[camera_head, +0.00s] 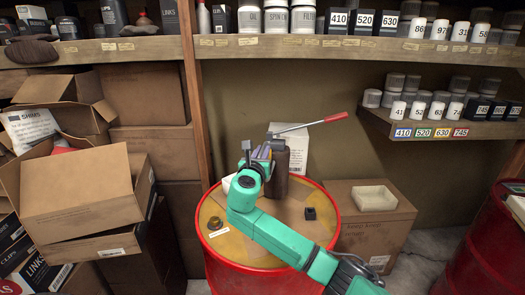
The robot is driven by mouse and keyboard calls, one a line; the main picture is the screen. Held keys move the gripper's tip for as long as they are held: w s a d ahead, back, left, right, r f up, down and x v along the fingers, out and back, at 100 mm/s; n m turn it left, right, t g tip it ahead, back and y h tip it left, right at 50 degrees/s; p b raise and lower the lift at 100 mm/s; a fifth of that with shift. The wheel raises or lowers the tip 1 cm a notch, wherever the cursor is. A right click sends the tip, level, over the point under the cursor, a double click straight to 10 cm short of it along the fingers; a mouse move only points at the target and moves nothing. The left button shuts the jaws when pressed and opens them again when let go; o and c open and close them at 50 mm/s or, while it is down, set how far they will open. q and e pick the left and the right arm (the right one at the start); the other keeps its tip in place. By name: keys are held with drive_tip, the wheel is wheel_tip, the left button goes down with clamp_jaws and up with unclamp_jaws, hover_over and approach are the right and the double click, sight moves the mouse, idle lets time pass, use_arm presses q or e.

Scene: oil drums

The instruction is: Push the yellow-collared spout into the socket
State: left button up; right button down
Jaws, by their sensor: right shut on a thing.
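My right gripper (262,155) is over the rear left part of a red drum (335,235). It is shut on a small piece with a little yellow on it, most likely the yellow-collared spout; the fingers and wrist hide most of it. A dark brown canister (298,165) with a red-handled lever (318,123) stands just right of the gripper. A small black block with a dark opening (310,213), possibly the socket, sits apart from the gripper on the drum's right side.
A round brown cap (215,223) lies at the drum's left. Open cardboard boxes (80,200) crowd the left. A box with a pale tray (374,196) stands at the right, near another red drum (495,245). Shelves with cans (420,112) line the back.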

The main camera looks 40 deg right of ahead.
drive_tip(key=c, duration=0.7)
unclamp_jaws()
drive_tip(key=shift+f, duration=0.1)
